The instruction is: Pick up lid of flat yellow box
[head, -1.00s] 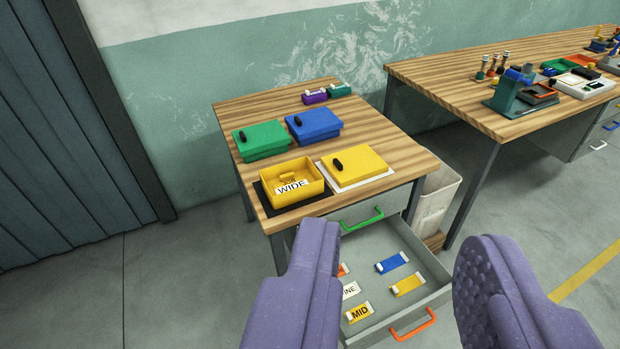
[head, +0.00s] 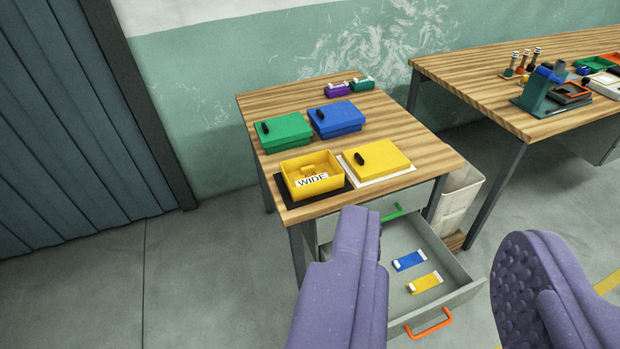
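A flat yellow lid (head: 382,159) with a black knob (head: 361,159) lies on a white mat (head: 407,171) near the front right of the small wooden table. To its left an open yellow box (head: 291,187) with a label reading WIDE stands on a black mat (head: 338,187). My gripper (head: 445,262) shows as two purple padded fingers, spread wide apart with nothing between them. It is in the foreground, below and nearer than the lid, with the open drawer seen between and behind the fingers.
A closed green box (head: 283,133) and a closed blue box (head: 337,119) stand behind the yellow ones. The open drawer (head: 460,287), with an orange handle (head: 430,324), juts out below the table. A second workbench (head: 480,85) with tools stands at the right.

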